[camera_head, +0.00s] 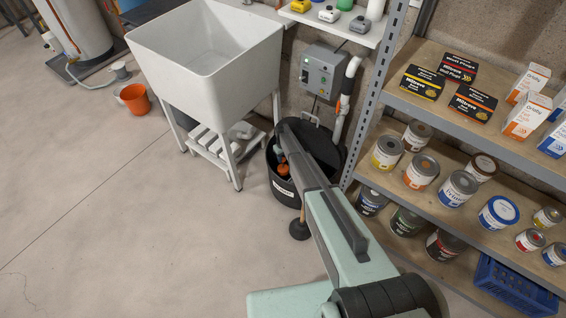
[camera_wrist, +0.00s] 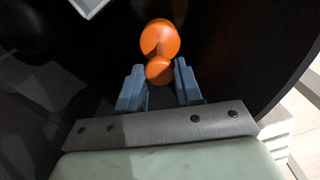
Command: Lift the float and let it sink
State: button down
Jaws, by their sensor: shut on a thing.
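The float is an orange piece with two rounded ends (camera_wrist: 160,40); it also shows as a small orange spot inside the black basin (camera_head: 283,169). In the wrist view my gripper (camera_wrist: 160,80) has its blue-grey fingers on either side of the float's nearer, smaller end, shut on it. The dark inside of the black basin (camera_wrist: 225,30) surrounds the float. In the head view my arm covers part of the basin, and my fingertips are hidden there. I cannot tell the water level.
A white utility sink (camera_head: 205,75) stands left of the basin. A grey control box (camera_head: 320,72) and white pipe (camera_head: 346,90) are on the wall behind. A metal shelf (camera_head: 470,130) with cans and boxes is close on the right. Open floor (camera_head: 110,220) lies left.

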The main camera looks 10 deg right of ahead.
notch_tip(320, 180, up, 2)
jog(key=shift+r, duration=0.1)
jog(key=c, duration=0.7)
grip_release()
jog(key=shift+c, duration=0.2)
notch_tip(320, 180, up, 14)
jog(key=shift+f, duration=0.2)
